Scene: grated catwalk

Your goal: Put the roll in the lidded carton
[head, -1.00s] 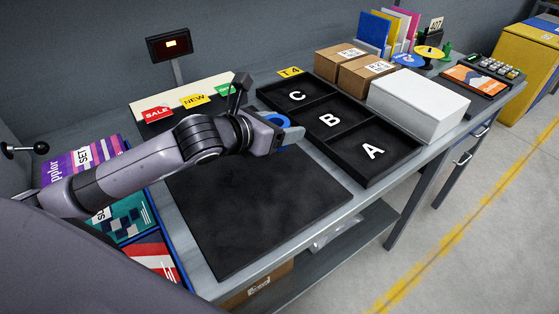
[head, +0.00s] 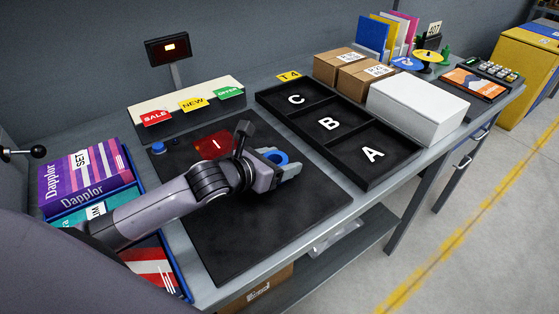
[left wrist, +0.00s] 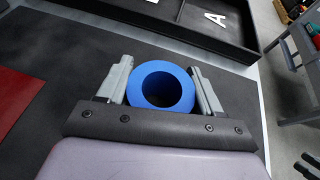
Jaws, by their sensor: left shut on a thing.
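The roll (head: 282,157) is a blue ring with a round hole. My left gripper (head: 284,166) is shut on it and holds it over the black mat near the lettered tray. In the left wrist view the roll (left wrist: 160,67) sits between the two grey fingers (left wrist: 160,88), its hole facing the camera. Two closed brown cartons (head: 334,64) (head: 366,74) with white labels stand behind the tray, and a white box (head: 418,105) stands to its right. I cannot tell which one is the lidded carton.
The black tray (head: 391,177) has compartments marked C, B and A, all empty. The black mat (head: 240,245) is clear in front, with a red square (head: 213,145) at its back. Signs, packets, a small display and bright upright boards stand around the bench.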

